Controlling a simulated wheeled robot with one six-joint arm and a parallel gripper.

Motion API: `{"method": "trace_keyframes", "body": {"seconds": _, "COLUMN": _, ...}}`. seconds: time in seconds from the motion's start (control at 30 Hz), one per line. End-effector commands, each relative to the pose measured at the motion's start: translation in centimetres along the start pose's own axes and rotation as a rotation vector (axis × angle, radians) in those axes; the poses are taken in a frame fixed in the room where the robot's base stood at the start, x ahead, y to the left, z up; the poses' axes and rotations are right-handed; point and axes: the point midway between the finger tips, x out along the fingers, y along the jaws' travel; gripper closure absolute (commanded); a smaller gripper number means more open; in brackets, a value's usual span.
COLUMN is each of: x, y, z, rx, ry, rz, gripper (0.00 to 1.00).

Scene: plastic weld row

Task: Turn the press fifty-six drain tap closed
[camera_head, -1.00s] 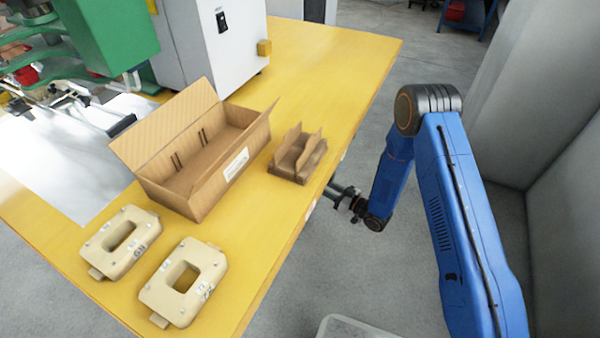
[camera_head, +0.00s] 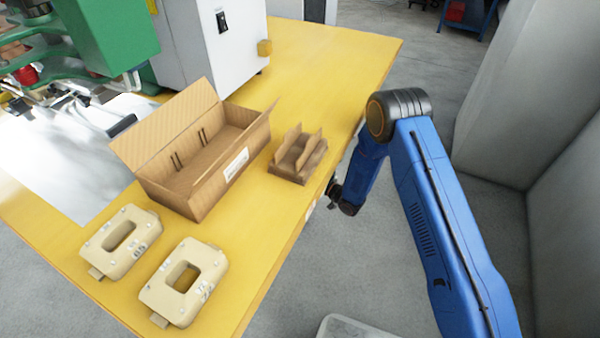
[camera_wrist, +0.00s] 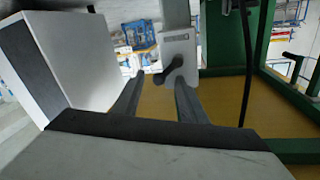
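In the wrist view a small dark lever (camera_wrist: 167,72), which looks like the drain tap's handle, sits slanted at the lower part of a pale grey plate (camera_wrist: 178,48) with a small label. My gripper (camera_wrist: 160,88) is open, its two grey fingers apart with the lever showing between and beyond their tips. I cannot tell if a finger touches it.
A white block (camera_wrist: 80,55) stands close at the left in the wrist view. A green frame (camera_wrist: 260,50) and a hanging black cable (camera_wrist: 246,65) are at the right. On the table are an open cardboard box (camera_head: 205,195), a small cardboard holder (camera_head: 297,172) and two beige frames (camera_head: 183,283).

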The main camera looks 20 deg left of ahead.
Motion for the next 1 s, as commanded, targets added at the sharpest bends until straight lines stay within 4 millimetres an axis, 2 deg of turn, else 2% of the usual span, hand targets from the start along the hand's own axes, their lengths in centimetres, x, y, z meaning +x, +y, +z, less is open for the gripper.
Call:
{"method": "trace_keyframes", "body": {"seconds": 0.07, "x": -0.02, "y": 0.01, "z": 0.01, "rx": 0.000, "ry": 0.000, "rz": 0.000, "gripper": 0.61}}
{"method": "trace_keyframes", "body": {"seconds": 0.1, "x": -0.03, "y": 0.01, "z": 0.01, "rx": 0.000, "ry": 0.000, "rz": 0.000, "gripper": 0.66}}
{"method": "trace_keyframes", "body": {"seconds": 0.23, "x": -0.04, "y": 0.01, "z": 0.01, "rx": 0.000, "ry": 0.000, "rz": 0.000, "gripper": 0.97}}
{"method": "trace_keyframes", "body": {"seconds": 0.27, "x": -0.04, "y": 0.02, "z": 0.01, "rx": 0.000, "ry": 0.000, "rz": 0.000, "gripper": 1.00}}
{"method": "trace_keyframes", "body": {"seconds": 0.67, "x": -0.10, "y": -0.07, "z": 0.03, "rx": -0.034, "ry": 0.006, "rz": -0.001, "gripper": 1.00}}
{"method": "trace_keyframes", "body": {"seconds": 1.0, "x": -0.26, "y": -0.78, "z": -0.11, "rx": -0.246, "ry": 0.046, "rz": -0.014, "gripper": 1.00}}
